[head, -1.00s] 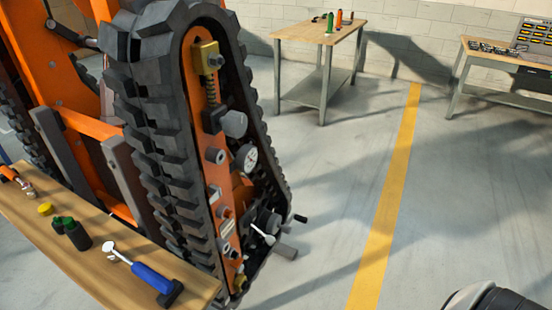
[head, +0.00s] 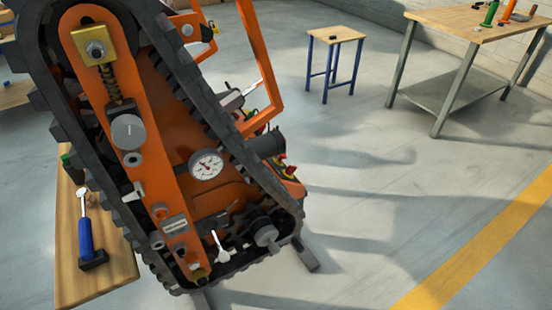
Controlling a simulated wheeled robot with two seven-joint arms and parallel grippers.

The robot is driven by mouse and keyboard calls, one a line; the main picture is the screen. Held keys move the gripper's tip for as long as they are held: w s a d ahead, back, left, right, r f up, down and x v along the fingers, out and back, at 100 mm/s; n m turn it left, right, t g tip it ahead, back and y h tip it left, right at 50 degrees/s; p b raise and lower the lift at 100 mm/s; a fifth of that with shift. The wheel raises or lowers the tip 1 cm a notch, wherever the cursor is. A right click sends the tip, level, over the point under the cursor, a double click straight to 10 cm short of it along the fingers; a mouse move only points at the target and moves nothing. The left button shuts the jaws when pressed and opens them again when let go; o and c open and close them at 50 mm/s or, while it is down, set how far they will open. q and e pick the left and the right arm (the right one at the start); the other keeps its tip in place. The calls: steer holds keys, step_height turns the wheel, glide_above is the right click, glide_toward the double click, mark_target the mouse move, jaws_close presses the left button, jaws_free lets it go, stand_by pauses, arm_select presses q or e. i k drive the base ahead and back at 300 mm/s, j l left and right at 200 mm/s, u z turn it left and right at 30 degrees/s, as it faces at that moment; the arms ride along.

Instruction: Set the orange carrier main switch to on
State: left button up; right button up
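The orange carrier (head: 155,190) fills the left half of the head view, with its track side facing me. A round grey knob (head: 127,131), a dial gauge (head: 206,165) and a white-handled lever (head: 220,247) sit on this side. A small red and yellow part (head: 281,166) shows at the carrier's far right edge, partly hidden by the track. I cannot tell which of these parts is the main switch, or its setting. Neither of my grippers is in view.
A wooden bench (head: 72,255) with a blue-handled tool (head: 85,235) stands close on the left, partly behind the track. A small blue-legged stool (head: 337,34) and a workbench (head: 470,22) stand at the back. The floor right of the carrier is clear, crossed by a yellow line (head: 480,245).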

mark_target(291, 170)
steer(key=i, duration=0.6)
steer(key=i+l+u, duration=0.35)
steer(key=l, duration=0.25)
steer(key=i+l+u, duration=0.15)
steer(key=l, duration=0.2)
steer(key=i, duration=0.05)
